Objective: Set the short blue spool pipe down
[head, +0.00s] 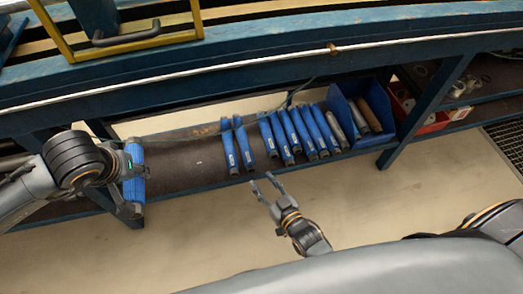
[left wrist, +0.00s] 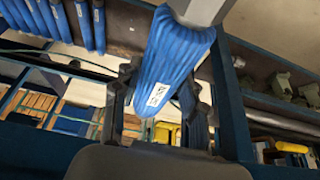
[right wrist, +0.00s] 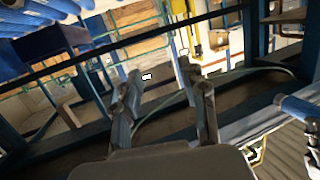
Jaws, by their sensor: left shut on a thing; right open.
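The short blue spool pipe (head: 134,172) is in my left gripper (head: 128,178) at the left of the head view. It stands roughly upright in the picture, over the left part of the brown lower shelf (head: 185,172). In the left wrist view the blue pipe (left wrist: 172,60) with a white label lies between the two fingers (left wrist: 160,100), which are shut on it. I cannot tell whether the pipe touches the shelf. My right gripper (head: 265,186) is open and empty in front of the shelf; its spread fingers (right wrist: 165,100) show in the right wrist view.
Several blue pipes (head: 272,138) lie side by side on the shelf's right part. A blue bin (head: 372,142) with pipes and a red bin (head: 435,122) stand further right. The shelf between my left gripper and the row is bare. A blue bench beam (head: 250,77) runs above.

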